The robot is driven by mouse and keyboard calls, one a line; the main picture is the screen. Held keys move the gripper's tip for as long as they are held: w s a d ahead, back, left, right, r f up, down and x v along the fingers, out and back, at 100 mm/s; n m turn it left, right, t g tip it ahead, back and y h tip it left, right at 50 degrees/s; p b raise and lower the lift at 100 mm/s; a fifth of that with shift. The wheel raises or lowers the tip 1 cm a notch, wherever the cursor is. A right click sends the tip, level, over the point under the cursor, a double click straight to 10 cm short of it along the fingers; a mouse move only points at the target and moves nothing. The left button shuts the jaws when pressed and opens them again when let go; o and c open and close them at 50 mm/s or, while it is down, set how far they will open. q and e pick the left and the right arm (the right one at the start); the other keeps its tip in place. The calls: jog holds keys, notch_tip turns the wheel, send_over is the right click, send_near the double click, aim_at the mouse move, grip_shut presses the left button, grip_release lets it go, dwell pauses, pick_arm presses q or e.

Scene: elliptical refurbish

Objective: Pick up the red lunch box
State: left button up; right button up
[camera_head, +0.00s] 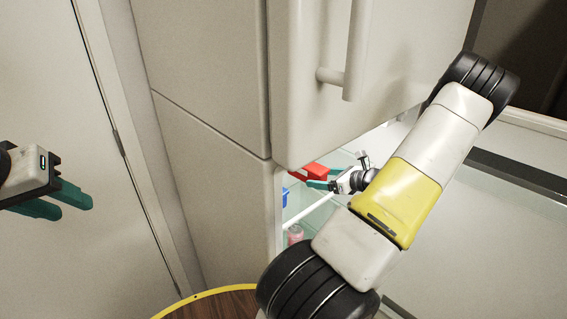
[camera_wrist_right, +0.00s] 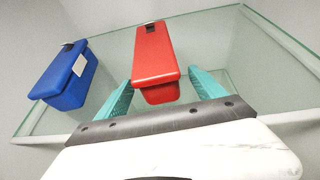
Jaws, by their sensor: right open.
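The red lunch box (camera_wrist_right: 156,60) lies on a glass shelf in the right wrist view, its near end between the two teal fingers of my right gripper (camera_wrist_right: 161,88). The fingers are spread, one on each side of the box, and I cannot tell whether they touch it. In the head view the red lunch box (camera_head: 309,172) shows partly inside the fridge, with my right gripper (camera_head: 318,185) reaching in at its near side. My left gripper (camera_head: 72,200) is at the far left, away from the fridge, with its teal fingers apart and nothing between them.
A blue box (camera_wrist_right: 66,79) lies left of the red one on the glass shelf (camera_wrist_right: 110,50). A pink item (camera_head: 295,234) stands lower in the fridge. A round wooden surface (camera_head: 215,304) is at the bottom.

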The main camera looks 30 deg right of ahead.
jog(key=x, duration=0.3)
jog(key=shift+w+a, duration=0.2)
jog(key=shift+w, duration=0.05)
grip_shut()
